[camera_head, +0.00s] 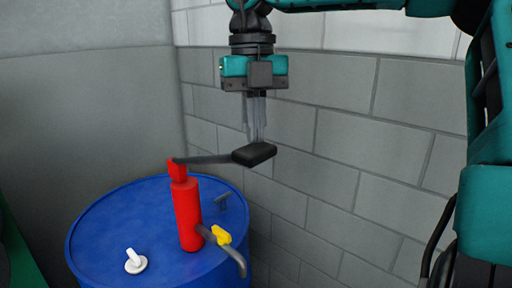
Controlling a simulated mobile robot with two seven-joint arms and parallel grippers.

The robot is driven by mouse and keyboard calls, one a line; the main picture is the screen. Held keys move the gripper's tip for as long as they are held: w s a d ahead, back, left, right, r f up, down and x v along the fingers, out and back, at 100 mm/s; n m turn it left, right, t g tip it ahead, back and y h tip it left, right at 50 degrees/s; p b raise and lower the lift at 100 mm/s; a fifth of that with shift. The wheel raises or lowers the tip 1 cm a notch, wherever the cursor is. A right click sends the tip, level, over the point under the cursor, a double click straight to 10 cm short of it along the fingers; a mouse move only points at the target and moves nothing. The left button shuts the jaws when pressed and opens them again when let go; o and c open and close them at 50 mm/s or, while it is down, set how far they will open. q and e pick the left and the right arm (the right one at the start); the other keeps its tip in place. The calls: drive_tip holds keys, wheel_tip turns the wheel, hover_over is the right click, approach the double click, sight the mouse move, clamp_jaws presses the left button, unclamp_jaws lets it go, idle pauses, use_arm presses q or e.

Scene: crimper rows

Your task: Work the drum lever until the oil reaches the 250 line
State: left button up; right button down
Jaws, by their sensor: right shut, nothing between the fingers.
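A blue drum (110,220) stands at the lower left in the head view. A red pump (187,212) rises upright from its top. The pump's grey lever (205,159) reaches out to the right and ends in a black grip (255,153). My right gripper (256,135) points down from above, shut and empty, its fingertips just above or touching the black grip; I cannot tell which. A grey spout (236,262) with a yellow part (221,235) comes off the pump at the lower right. No oil, measuring vessel or 250 line shows. My left gripper is not in view.
A grey block wall (330,160) stands close behind and to the right. A green edge (18,250) shows at the far lower left.

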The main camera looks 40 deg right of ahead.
sight(254, 147)
drive_tip(key=shift+f, duration=0.15)
wheel_tip(254, 147, down, 4)
drive_tip(key=b, duration=0.3)
drive_tip(key=shift+s, duration=0.1)
drive_tip(key=shift+r, duration=0.2)
drive_tip(key=shift+w+d+r+p, duration=0.1)
drive_tip(key=shift+w+r+p, duration=0.2)
drive_tip(key=shift+p, duration=0.3)
drive_tip(key=shift+w+d+r+p, duration=0.1)
drive_tip(key=shift+w+d+p, duration=0.2)
drive_tip(key=shift+w+p, duration=0.2)
drive_tip(key=shift+w+d+r+p, duration=0.1)
drive_tip(key=shift+w+d+p, duration=0.25)
drive_tip(key=shift+w, duration=0.25)
